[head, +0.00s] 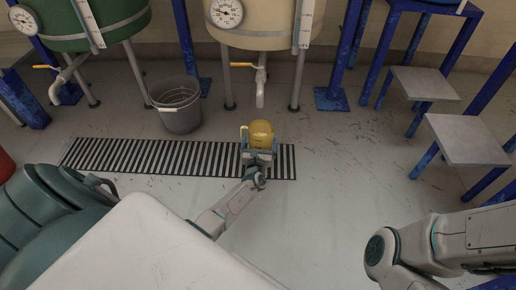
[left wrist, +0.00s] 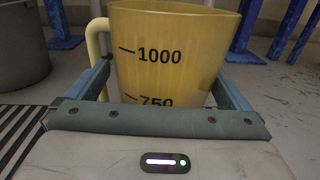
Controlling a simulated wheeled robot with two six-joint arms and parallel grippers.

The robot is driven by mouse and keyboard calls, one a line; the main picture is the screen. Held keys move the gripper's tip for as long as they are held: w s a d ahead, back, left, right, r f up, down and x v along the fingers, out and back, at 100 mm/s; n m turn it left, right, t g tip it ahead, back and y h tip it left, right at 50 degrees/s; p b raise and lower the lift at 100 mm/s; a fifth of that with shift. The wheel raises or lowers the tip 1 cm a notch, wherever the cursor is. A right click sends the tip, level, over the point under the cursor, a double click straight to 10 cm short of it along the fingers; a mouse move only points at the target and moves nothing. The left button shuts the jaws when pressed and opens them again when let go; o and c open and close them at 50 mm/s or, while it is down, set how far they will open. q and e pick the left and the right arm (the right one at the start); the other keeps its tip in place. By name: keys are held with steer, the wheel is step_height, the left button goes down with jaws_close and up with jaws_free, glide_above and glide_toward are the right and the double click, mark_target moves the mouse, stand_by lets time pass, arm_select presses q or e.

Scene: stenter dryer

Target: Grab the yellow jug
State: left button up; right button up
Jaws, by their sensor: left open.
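The yellow jug (head: 261,133) is upright, just beyond my left gripper (head: 259,153) in the head view. In the left wrist view the jug (left wrist: 172,75) fills the middle, with the marks 1000 and 750 facing me. Its handle (left wrist: 96,38) is on the left side. My left gripper is open, with one finger on each side of the jug's body. I cannot tell whether the fingers touch it. The jug's lower part is hidden behind the gripper. My right arm shows at the lower right of the head view, but its gripper is out of view.
A grey bucket (head: 179,108) stands left of the jug. A slotted floor drain (head: 140,157) runs along the floor here. A cream tank (head: 262,25) with a spout stands behind, and a green tank (head: 95,25) at upper left. Blue-framed steps (head: 466,140) stand at right.

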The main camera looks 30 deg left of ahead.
arm_select(q)
steer(key=shift+x, duration=1)
steer(key=shift+f, duration=0.1)
steer(key=c, duration=1.8)
steer(key=shift+o, duration=0.2)
steer(key=shift+r, duration=0.2)
